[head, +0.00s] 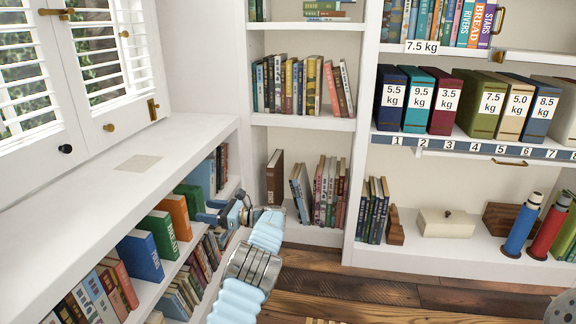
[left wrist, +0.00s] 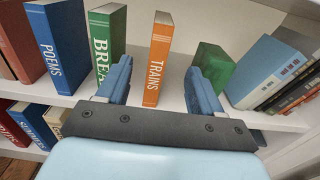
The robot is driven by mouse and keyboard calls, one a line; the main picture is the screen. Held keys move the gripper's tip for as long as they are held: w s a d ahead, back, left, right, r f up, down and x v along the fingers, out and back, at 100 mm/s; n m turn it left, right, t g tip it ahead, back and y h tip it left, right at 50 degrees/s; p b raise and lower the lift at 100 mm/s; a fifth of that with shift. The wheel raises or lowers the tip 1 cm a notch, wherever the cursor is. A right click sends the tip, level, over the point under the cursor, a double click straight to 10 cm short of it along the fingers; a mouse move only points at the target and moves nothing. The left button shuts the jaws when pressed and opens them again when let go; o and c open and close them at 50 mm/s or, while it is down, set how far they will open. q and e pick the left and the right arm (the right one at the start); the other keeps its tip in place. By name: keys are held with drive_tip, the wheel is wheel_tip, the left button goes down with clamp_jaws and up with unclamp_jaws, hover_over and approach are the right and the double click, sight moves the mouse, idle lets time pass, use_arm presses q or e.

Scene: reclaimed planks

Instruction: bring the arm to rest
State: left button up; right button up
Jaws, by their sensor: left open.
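My left gripper (head: 207,211) is at the low white bookcase on the left, at the front of its upper shelf. In the left wrist view its two blue fingers (left wrist: 158,78) are wide apart. The orange book, TRAINS (left wrist: 158,62), stands upright on the shelf and shows between the fingers, with a gap on each side. It also shows in the head view (head: 174,213), just left of the gripper. How deep the fingers reach beside it is hard to tell. My right gripper is out of view.
A green book (left wrist: 106,40) and the blue POEMS book (left wrist: 60,50) stand left of the orange one; another green book (left wrist: 212,66) stands right. The bookcase's white top (head: 90,185) lies above. A tall shelf (head: 310,122) stands behind, and the wooden floor (head: 390,295) looks mostly clear.

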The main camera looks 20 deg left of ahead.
use_arm(q)
drive_tip(key=s+d+f+n+h+p, duration=0.1)
drive_tip(key=s+f+h, duration=0.25)
drive_tip(key=f, duration=0.65)
drive_tip(key=s+f+h, duration=0.3)
drive_tip(key=f+h, duration=0.1)
drive_tip(key=f, duration=0.5)
drive_tip(key=s+d+f+n+h+p, duration=0.1)
drive_tip(key=s+d+f+n+h, duration=0.3)
drive_tip(key=s+d+f, duration=0.5)
drive_tip(key=s+d+f+n+h+p, duration=0.1)
drive_tip(key=s+d+f+n+h, duration=0.15)
drive_tip(key=s+d+h, duration=0.4)
drive_tip(key=s+d+f+n+h+p, duration=0.1)
drive_tip(key=s+d+f+n+h, duration=0.2)
drive_tip(key=d, duration=0.7)
drive_tip(key=s+d+r+n+t+h, duration=0.1)
drive_tip(key=s+d+r+n+t, duration=0.1)
drive_tip(key=s+d+r+n, duration=0.5)
drive_tip(key=s+d+n, duration=0.1)
drive_tip(key=s+d, duration=0.1)
drive_tip(key=s, duration=0.1)
drive_tip(key=shift+s+t+p, duration=0.25)
drive_tip(key=shift+t+p, duration=0.05)
